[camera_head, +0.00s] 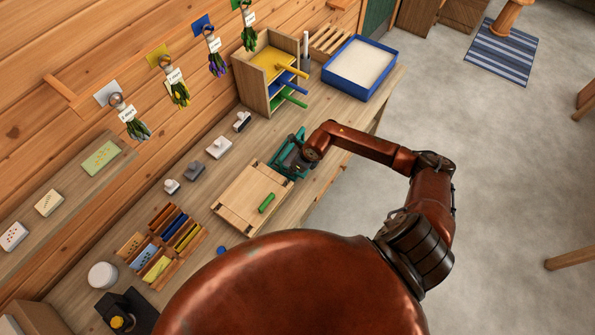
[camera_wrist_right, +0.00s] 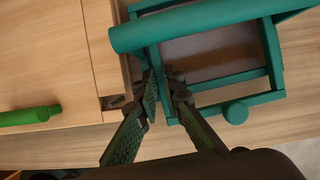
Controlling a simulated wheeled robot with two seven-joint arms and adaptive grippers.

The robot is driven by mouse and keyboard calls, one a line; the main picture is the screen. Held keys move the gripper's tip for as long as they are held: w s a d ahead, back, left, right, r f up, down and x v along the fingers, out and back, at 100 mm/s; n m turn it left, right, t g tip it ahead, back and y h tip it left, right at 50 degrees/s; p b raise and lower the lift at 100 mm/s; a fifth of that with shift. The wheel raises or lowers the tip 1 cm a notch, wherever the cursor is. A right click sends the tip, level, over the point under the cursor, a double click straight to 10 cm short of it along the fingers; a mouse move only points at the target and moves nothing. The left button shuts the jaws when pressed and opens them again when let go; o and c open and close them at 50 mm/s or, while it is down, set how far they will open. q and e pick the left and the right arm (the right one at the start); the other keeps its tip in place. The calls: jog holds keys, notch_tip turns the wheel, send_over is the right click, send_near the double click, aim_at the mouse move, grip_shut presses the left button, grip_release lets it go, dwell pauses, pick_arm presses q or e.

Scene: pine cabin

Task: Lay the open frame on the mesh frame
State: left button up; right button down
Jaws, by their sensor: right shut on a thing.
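Teal-green framework (camera_head: 290,158) lies by the far right edge of the wooden board on the bench. In the right wrist view it shows teal bars (camera_wrist_right: 277,60) around a grey panel that looks like the mesh (camera_wrist_right: 212,50). A gap with bench wood lies between two lower bars. The open frame and mesh frame seem to overlap there, but I cannot tell clearly which bar belongs to which. A thick teal bar (camera_wrist_right: 200,25) crosses the top and a round knob (camera_wrist_right: 235,112) sits below. My right gripper (camera_wrist_right: 165,78) is shut on the open frame at its left side. My left gripper is out of view.
A wooden board (camera_head: 243,195) with a green handle (camera_head: 267,203) lies beside the frames. A blue tray with white content (camera_head: 360,68) and a wooden rack (camera_head: 268,68) with coloured handles stand beyond. Stampers and a divided box (camera_head: 163,243) are to the left.

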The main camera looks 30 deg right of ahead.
aim_at(285, 167)
jog(key=shift+w+a+f+b, duration=0.1)
jog(key=shift+w+a+b, duration=0.3)
jog(key=shift+w, duration=0.3)
jog(key=shift+w+a+b, duration=0.25)
jog(key=shift+w+b, duration=0.25)
jog(key=shift+w, duration=0.15)
jog(key=shift+f, duration=0.2)
jog(key=c, duration=2)
grip_release()
jog(key=shift+o, duration=0.2)
jog(key=v, duration=1.2)
